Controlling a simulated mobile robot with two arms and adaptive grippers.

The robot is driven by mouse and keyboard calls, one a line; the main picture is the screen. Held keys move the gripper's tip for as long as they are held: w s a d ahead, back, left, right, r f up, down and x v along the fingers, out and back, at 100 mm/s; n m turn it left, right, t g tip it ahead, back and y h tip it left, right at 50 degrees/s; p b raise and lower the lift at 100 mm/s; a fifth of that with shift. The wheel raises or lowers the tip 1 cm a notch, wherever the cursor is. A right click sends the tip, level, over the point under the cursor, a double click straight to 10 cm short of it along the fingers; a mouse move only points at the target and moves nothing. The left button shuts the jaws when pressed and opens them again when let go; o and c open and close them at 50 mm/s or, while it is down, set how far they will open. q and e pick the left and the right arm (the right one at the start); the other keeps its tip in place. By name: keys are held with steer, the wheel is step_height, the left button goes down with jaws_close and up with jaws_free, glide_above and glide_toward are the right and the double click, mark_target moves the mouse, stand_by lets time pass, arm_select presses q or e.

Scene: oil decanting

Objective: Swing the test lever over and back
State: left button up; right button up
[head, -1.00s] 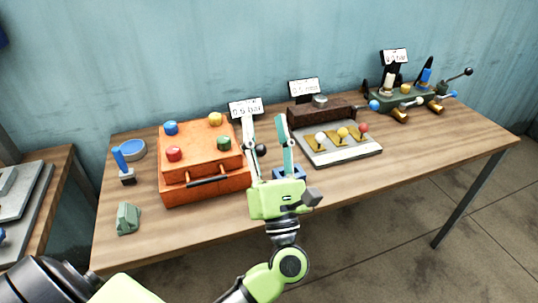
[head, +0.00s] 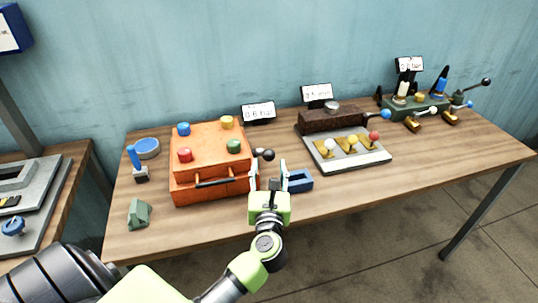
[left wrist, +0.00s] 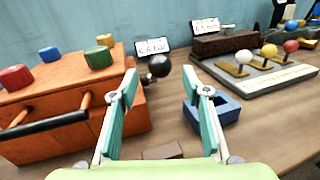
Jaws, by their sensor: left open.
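A lever with a black ball knob (head: 267,155) stands at the right side of the orange box (head: 209,190), just beyond my left gripper. The black ball also shows in the left wrist view (left wrist: 160,66), above and between the fingertips and apart from them. My left gripper (head: 269,172) is open and empty, its teal-lined fingers pointing toward the lever. In the left wrist view, the open fingers (left wrist: 162,95) stand to either side of the lever's line, with the orange box at left. The lever's lower part is partly hidden. My right gripper is not in view.
A blue open block (head: 299,181) sits close to the right finger. A gauge sign (head: 258,112) stands behind the lever. A grey plate with coloured knobs (head: 362,160) lies to the right, and a green valve unit (head: 415,106) farther right. The front table strip is largely clear.

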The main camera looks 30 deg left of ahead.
mark_target(269, 159)
arm_select(q)
steer(key=x, duration=0.3)
steer(key=shift+w+a, duration=0.2)
steer(key=shift+w, duration=0.15)
steer(key=shift+w+a, duration=0.2)
steer(key=shift+w, duration=0.05)
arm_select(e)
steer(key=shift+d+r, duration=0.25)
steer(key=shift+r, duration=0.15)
arm_select(q)
steer(key=shift+c, duration=0.3)
